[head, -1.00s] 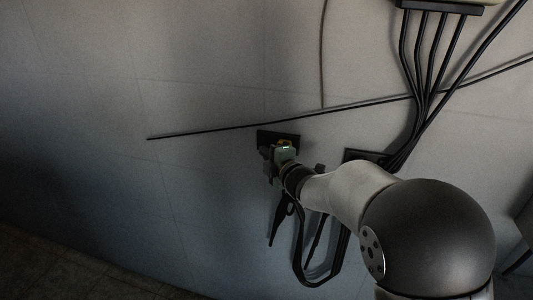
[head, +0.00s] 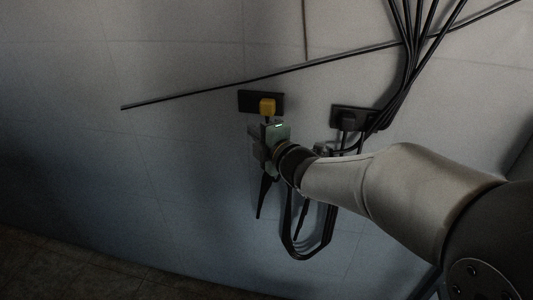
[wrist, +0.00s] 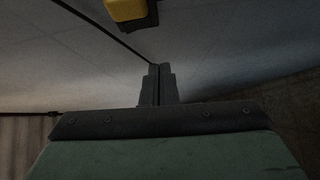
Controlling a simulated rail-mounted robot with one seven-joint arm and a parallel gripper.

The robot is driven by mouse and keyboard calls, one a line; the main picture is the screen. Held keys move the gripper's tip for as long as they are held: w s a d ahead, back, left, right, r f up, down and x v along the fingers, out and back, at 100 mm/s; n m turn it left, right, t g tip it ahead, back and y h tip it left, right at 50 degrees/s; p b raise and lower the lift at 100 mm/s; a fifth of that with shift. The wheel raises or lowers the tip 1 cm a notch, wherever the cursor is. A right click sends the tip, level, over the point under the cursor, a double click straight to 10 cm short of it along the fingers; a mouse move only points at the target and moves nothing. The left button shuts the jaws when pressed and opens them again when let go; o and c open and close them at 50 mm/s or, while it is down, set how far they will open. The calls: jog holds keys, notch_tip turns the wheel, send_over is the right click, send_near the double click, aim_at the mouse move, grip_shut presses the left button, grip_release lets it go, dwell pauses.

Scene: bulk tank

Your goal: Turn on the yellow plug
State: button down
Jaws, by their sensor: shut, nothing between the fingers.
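The yellow plug (head: 267,106) sits at the black wall socket plate (head: 246,101) in the head view. It also shows at the top edge of the wrist view (wrist: 126,9), partly cut off, with a dark part beside it. My gripper (wrist: 159,84) is shut and empty, its two dark fingers together in the wrist view. In the head view my green gripper body is just below the plug, and the fingertips are hidden there. The gripper appears apart from the plug. I cannot tell the state of any switch on the socket.
A second black socket plate (head: 366,117) with a dark plug (head: 347,121) is to the right. Black cables (head: 405,75) come down to it from above. A thin dark cable (head: 200,91) runs slanting across the wall. The wall on the left is bare.

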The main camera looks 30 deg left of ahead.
jog(key=v, duration=0.5)
jog(key=shift+s+f+b, duration=0.1)
jog(key=shift+f+b, duration=0.25)
jog(key=shift+f, duration=0.05)
jog(key=w+d+f+m+t+h+p, duration=0.1)
jog(key=w+d+f+m+t+h, duration=0.25)
jog(key=d, duration=0.55)
jog(key=w+d+m+g+h+p, duration=0.1)
jog(key=w+d+m+h, duration=0.2)
jog(key=d+m+h, duration=0.35)
jog(key=s+d+f+m+g+h+p, duration=0.25)
jog(key=d+m, duration=0.55)
jog(key=d, duration=0.7)
jog(key=s+d+f+m+g+h+p, duration=0.1)
jog(key=s+d+f+m+g, duration=0.1)
jog(key=s+d+m, duration=0.4)
jog(key=s+d+f+m+g+h, duration=0.2)
jog(key=s+d+m+g, duration=0.3)
jog(key=s, duration=0.9)
jog(key=shift+s+d+f+m+p, duration=0.2)
jog(key=shift+d+f+m+p, duration=0.15)
jog(key=shift+d, duration=0.25)
